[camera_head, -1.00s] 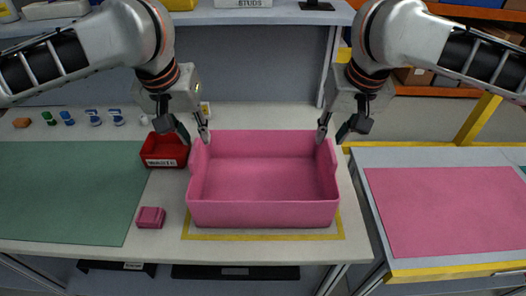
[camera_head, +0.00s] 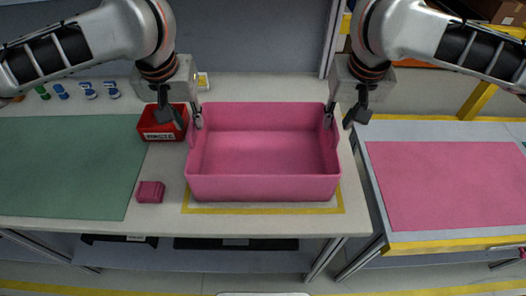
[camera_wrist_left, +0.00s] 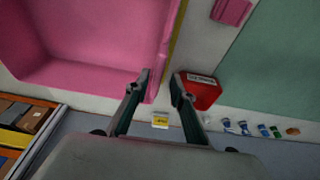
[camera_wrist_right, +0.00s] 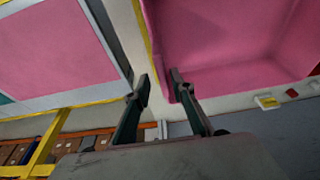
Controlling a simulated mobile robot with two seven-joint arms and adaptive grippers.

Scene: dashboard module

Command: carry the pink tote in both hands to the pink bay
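The pink tote (camera_head: 265,188) stands upright and empty on the pale bench, inside a yellow outline. My left gripper (camera_head: 188,122) is open at its left wall, one finger inside and one outside; the left wrist view shows the same fingers (camera_wrist_left: 161,80) either side of the wall. My right gripper (camera_head: 337,124) is open in the same way at the right wall, its fingers (camera_wrist_right: 158,80) apart in the right wrist view. Whether any finger touches the tote I cannot tell. The pink bay (camera_head: 450,185) is a bare pink area on the table at right.
A red bin (camera_head: 163,135) stands close beside the tote's left wall, near my left gripper. A small pink block (camera_head: 150,192) lies in front of it. A green mat (camera_head: 65,165) covers the left bench. A gap separates the bench from the yellow-edged bay table (camera_head: 440,245).

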